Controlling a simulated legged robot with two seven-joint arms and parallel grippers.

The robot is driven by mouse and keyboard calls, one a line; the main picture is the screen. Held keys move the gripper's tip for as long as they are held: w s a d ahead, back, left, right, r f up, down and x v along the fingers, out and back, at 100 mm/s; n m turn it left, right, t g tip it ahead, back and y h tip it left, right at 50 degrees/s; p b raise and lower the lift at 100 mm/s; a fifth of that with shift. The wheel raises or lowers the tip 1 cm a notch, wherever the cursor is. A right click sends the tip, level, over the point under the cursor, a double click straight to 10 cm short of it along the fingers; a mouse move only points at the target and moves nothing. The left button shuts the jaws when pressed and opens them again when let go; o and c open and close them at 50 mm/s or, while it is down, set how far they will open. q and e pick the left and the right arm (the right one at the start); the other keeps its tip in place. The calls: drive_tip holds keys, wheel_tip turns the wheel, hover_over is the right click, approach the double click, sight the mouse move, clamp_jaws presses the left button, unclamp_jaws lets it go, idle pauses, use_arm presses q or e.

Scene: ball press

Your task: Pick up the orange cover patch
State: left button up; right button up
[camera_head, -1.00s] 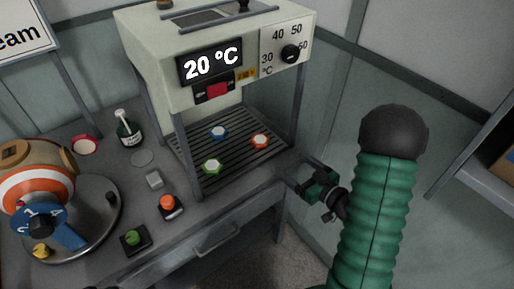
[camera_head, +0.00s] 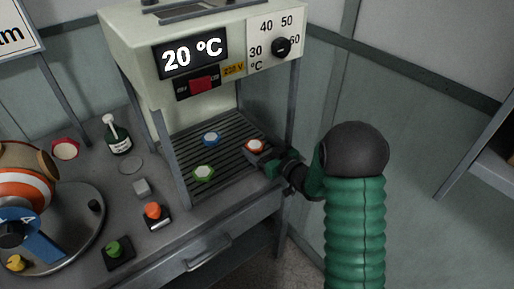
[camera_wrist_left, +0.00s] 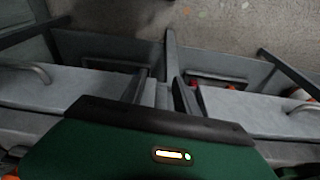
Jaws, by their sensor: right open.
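The orange cover patch (camera_head: 255,146), a small disc with a white middle, lies on the slatted rack (camera_head: 225,160) inside the press, at the right. My right gripper (camera_head: 258,158) is open and reaches in from the right, its tips close to the orange patch's near side. I cannot tell whether they touch it or lie around it. A blue patch (camera_head: 211,139) and a green patch (camera_head: 204,173) lie on the same rack, left of the gripper. My left gripper is out of the head view; its green body (camera_wrist_left: 150,150) fills the bottom of the left wrist view, and its jaw opening is unclear.
The press's front posts (camera_head: 171,160) frame the rack. A round metal plate with a striped ball (camera_head: 30,190) is at far left.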

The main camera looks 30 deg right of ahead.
drive_tip(key=shift+w+a, duration=0.2)
drive_tip(key=shift+a, duration=0.35)
drive_tip(key=shift+c, duration=1.6)
drive_tip(key=shift+s+d+f, duration=0.1)
drive_tip(key=shift+d, duration=0.25)
drive_tip(key=c, duration=1)
drive_tip(key=shift+c, duration=0.4)
drive_tip(key=shift+a, duration=0.15)
drive_tip(key=shift+c, duration=0.2)
